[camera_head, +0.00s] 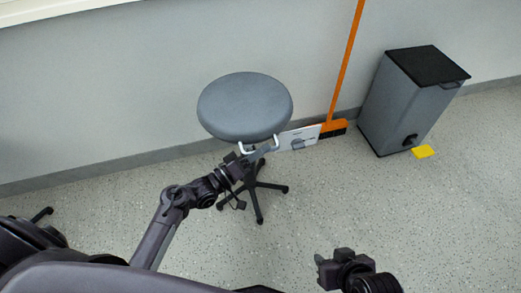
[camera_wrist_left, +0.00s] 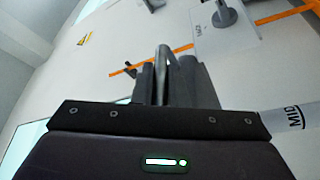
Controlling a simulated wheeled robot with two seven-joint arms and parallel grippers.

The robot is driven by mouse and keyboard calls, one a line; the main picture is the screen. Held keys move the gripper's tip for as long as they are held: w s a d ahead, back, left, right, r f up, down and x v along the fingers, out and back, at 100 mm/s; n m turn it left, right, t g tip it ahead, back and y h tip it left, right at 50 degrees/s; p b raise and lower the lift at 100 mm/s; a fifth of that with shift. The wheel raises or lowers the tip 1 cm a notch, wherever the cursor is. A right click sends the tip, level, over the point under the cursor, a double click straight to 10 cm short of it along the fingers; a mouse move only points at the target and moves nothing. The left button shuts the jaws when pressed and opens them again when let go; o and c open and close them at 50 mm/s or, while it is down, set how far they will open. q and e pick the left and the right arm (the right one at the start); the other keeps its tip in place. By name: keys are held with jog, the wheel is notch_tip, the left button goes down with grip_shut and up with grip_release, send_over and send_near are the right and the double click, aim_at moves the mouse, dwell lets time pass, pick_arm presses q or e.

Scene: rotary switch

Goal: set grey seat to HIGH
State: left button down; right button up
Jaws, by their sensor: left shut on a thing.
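The grey seat (camera_head: 245,105) is a round stool top on a dark star-shaped base, near the wall. White bars show at its front rim. My left gripper (camera_head: 257,153) is at the near side, just below the seat rim. In the left wrist view its fingers (camera_wrist_left: 162,78) are shut on a narrow grey part; what it belongs to is unclear. A white panel with a grey knob (camera_head: 298,143) shows right of the seat. A pale band reading MID (camera_wrist_left: 290,118) shows at the right of the wrist view. My right gripper (camera_head: 330,268) is low in the head view, away from the stool.
An orange broom (camera_head: 347,65) leans on the wall right of the seat. A grey bin (camera_head: 405,105) with a black lid stands further right, a yellow block (camera_head: 422,152) beside it. The floor in front of the stool is clear.

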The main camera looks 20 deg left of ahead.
pick_arm(q)
jog(key=shift+w+r, duration=0.1)
jog(key=shift+r, duration=0.25)
jog(key=c, duration=1.5)
grip_release()
jog(key=shift+o, duration=0.2)
jog(key=shift+f, duration=0.1)
jog(key=shift+s+a+f, duration=0.1)
jog(key=shift+s+a, duration=0.2)
jog(key=shift+s, duration=0.2)
jog(key=p+v, duration=0.1)
jog(key=v, duration=0.6)
pick_arm(e)
jog(key=shift+s+d+f+g+h, duration=0.1)
jog(key=shift+s+d+g+h, duration=0.25)
jog(key=shift+d, duration=0.35)
pick_arm(q)
jog(key=shift+w, duration=0.1)
pick_arm(e)
jog(key=shift+w, duration=0.1)
